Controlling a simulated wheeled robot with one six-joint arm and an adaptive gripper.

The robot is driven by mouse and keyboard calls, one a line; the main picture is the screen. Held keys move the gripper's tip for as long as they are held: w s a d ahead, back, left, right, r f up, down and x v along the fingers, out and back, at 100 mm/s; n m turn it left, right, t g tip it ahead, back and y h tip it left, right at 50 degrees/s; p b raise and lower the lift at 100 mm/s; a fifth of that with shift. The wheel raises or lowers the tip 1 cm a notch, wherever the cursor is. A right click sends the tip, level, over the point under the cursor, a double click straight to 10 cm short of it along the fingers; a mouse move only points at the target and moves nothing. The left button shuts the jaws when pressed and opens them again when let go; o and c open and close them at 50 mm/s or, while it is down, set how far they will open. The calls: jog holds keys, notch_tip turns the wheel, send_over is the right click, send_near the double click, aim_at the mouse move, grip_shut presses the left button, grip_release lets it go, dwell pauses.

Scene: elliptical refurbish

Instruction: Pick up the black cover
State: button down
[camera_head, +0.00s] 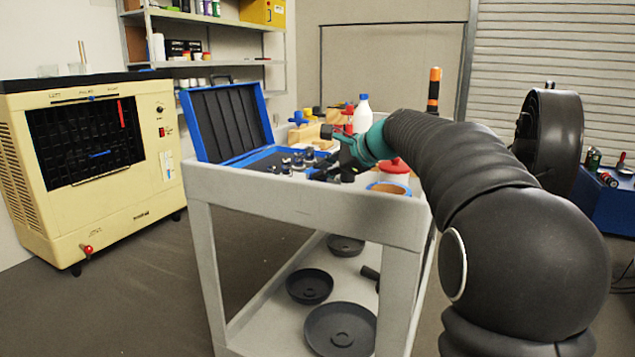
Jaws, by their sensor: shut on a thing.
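My gripper (337,137) is at the end of my arm, over the open blue case on the cart's top. It is shut on a small black piece (326,131), which shows at its left tip. The piece is too small to tell whether it is the black cover, and the fingers are partly hidden by the wrist. Round black dish-like covers lie on the cart's lower shelf: one at the front (341,330), one to its left (310,286), one at the back (346,245). They are well below my gripper.
The grey cart (300,207) carries the blue case (228,122), small dark parts (298,162), a white bottle (362,114) and a red-lidded tub (394,172). A cream machine (95,150) stands left. A large black wheel-shaped part (560,130) stands right. Floor left of the cart is clear.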

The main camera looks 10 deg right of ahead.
jog(key=shift+f, duration=0.1)
jog(key=shift+r+p, duration=3.45)
jog(key=shift+r, duration=10.45)
jog(key=f+b, duration=0.4)
jog(key=f, duration=0.5)
jog(key=d+f+g+h+b, duration=0.1)
jog(key=f+b, duration=0.4)
jog(key=f, duration=0.4)
jog(key=s+f+m+h+b, duration=0.1)
jog(key=f+b, duration=0.3)
jog(key=f, duration=0.5)
jog(key=shift+s+d+f+g, duration=0.1)
jog(key=shift+d+f+g, duration=0.2)
jog(key=shift+f, duration=0.1)
jog(key=shift+f+b, duration=0.45)
jog(key=shift+f, duration=0.15)
jog(key=c, duration=1.1)
grip_release()
jog(key=shift+c, duration=0.2)
